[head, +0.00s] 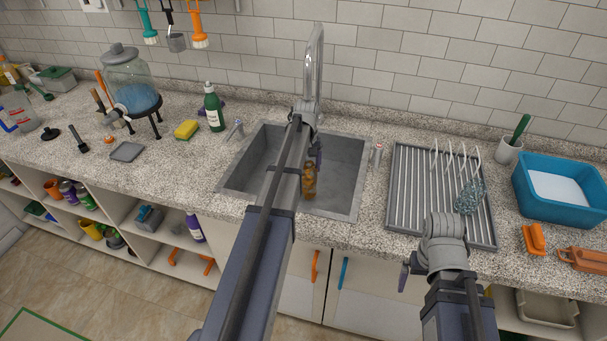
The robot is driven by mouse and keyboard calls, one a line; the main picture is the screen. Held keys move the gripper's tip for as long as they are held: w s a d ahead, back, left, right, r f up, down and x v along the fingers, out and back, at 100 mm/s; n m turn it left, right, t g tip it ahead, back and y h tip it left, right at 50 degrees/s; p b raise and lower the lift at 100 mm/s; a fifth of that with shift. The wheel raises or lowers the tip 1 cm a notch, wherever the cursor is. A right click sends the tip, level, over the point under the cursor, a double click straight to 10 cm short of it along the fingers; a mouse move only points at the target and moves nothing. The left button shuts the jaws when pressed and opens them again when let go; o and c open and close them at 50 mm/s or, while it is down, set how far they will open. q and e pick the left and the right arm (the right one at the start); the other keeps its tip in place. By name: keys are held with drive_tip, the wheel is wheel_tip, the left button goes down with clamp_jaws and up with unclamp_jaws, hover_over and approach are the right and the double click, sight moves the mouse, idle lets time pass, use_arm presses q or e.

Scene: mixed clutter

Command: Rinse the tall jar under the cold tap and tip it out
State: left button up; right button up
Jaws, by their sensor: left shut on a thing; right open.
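A tall amber jar (309,186) is upright in the grey sink basin (343,186), below and in front of the chrome spout (314,65). My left gripper (315,156) is over the sink, shut on the jar near its top; my arm hides part of that grip. I see no water stream, though my arm covers the spout's lower end. A small tap handle (236,128) stands left of the sink. Another handle with a red mark (377,153) stands to its right. My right gripper (405,277) is open and empty in front of the counter edge, partly hidden by its wrist.
A ribbed drying rack (407,200) with white prongs and a speckled item (470,196) lies right of the sink. A blue tub (562,207) is further right. A green bottle (213,107) and yellow sponge (187,129) stand left.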

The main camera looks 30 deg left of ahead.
use_arm(q)
drive_tip(key=shift+w+f+b, duration=0.2)
drive_tip(key=shift+f+b, duration=0.4)
idle(0.5)
drive_tip(key=o, duration=1)
drive_tip(key=shift+r, duration=0.1)
